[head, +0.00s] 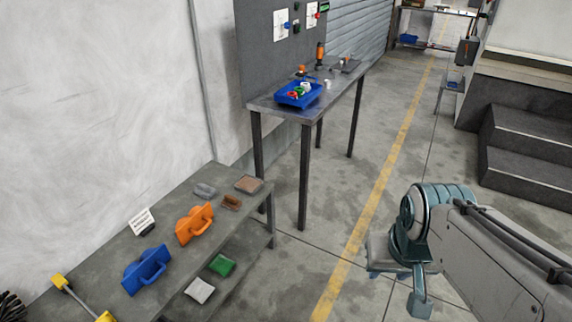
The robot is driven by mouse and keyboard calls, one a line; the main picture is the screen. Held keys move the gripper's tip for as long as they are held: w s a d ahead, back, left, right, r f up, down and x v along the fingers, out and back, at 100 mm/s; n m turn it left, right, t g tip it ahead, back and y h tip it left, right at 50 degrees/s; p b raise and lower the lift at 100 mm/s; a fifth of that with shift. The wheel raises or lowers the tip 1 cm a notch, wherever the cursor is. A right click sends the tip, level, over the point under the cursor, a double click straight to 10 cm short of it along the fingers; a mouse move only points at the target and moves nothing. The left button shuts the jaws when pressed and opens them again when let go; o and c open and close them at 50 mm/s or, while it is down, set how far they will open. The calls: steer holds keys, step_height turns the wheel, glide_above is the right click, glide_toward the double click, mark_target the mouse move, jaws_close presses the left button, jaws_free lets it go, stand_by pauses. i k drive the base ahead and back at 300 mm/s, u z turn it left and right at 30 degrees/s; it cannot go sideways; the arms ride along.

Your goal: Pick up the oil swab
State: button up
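I cannot tell for certain which thing is the oil swab. On the low grey bench at the lower left lie a blue handled tool (147,270), an orange handled tool (195,224), a small brown piece with a dark base (231,202), a small grey piece (205,190) and a flat brown pad (249,184). A green item (222,265) and a whitish item (200,290) lie on its lower shelf. My gripper (396,285) is at the lower right, over the floor, well apart from the bench. Its fingers are small and partly hidden, and nothing is visibly held.
The low bench (178,287) stands against the wall, with a white card (141,221) and a yellow-ended tool (82,298). A taller table (270,103) holds a blue tray (299,95) and tools. Dark steps (525,140) stand right. The floor between is clear.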

mark_target(230, 202)
steer(key=z, duration=0.25)
steer(key=i, duration=1.5)
steer(key=u, duration=0.75)
steer(key=i, duration=0.85)
steer(key=u, duration=1.4)
steer(key=i, duration=0.35)
steer(key=u, duration=0.25)
